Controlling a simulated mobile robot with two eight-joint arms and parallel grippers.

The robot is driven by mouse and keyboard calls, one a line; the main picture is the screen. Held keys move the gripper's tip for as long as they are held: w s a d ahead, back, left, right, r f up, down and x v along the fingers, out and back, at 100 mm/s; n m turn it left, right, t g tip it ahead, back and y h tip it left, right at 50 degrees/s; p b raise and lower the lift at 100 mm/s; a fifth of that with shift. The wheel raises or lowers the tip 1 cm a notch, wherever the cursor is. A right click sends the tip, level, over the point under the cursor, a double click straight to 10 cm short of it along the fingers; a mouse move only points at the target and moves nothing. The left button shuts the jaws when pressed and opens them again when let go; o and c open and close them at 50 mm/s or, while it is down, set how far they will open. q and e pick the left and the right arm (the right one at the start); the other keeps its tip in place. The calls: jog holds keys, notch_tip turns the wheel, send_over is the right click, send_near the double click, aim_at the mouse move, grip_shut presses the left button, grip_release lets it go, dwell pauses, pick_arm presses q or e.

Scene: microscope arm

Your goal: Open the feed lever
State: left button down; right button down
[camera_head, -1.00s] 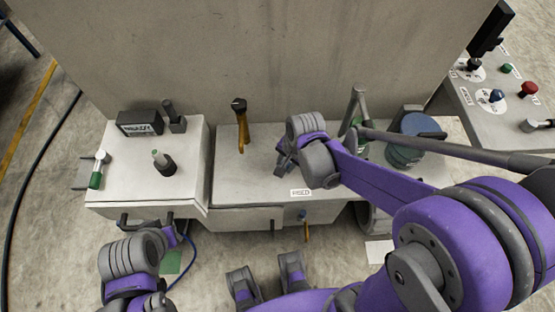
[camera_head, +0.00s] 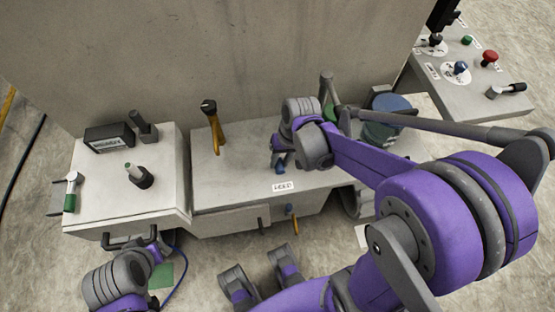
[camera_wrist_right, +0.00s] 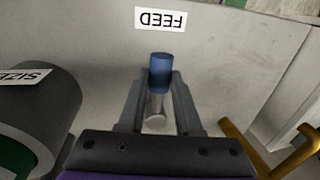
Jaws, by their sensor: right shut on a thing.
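The feed lever is a short metal rod with a blue grip (camera_wrist_right: 161,72), standing by the FEED label (camera_wrist_right: 160,19) in the right wrist view. My right gripper (camera_wrist_right: 158,88) is shut on the lever, with one finger on each side of it. In the head view, the lever's blue grip (camera_head: 281,168) shows just below my right gripper (camera_head: 278,158), behind the FEED label (camera_head: 283,187). The wrist partly hides the lever there.
A yellow lever (camera_head: 216,132) stands left of my right gripper. A grey cylinder labelled SIZE (camera_wrist_right: 35,105) is close by in the wrist view. A blue-topped drum (camera_head: 390,103) stands right. The left cabinet carries a dark box (camera_head: 108,138) and a knobbed lever (camera_head: 139,177).

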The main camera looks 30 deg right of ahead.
dwell(0.4)
jog(key=c, duration=0.6)
grip_release()
notch_tip(320, 180, up, 11)
jog(key=d+p, duration=0.2)
jog(key=shift+s+f, duration=0.2)
jog(key=shift+s, duration=0.1)
jog(key=s+a+r+n+t+h+p, duration=0.2)
jog(key=s+a+r+n+t+p, duration=0.1)
jog(key=s+a+r+t+p, duration=0.1)
jog(key=shift+s+a+t+p, duration=0.2)
jog(key=shift+s+t+p, duration=0.25)
jog(key=shift+s, duration=0.6)
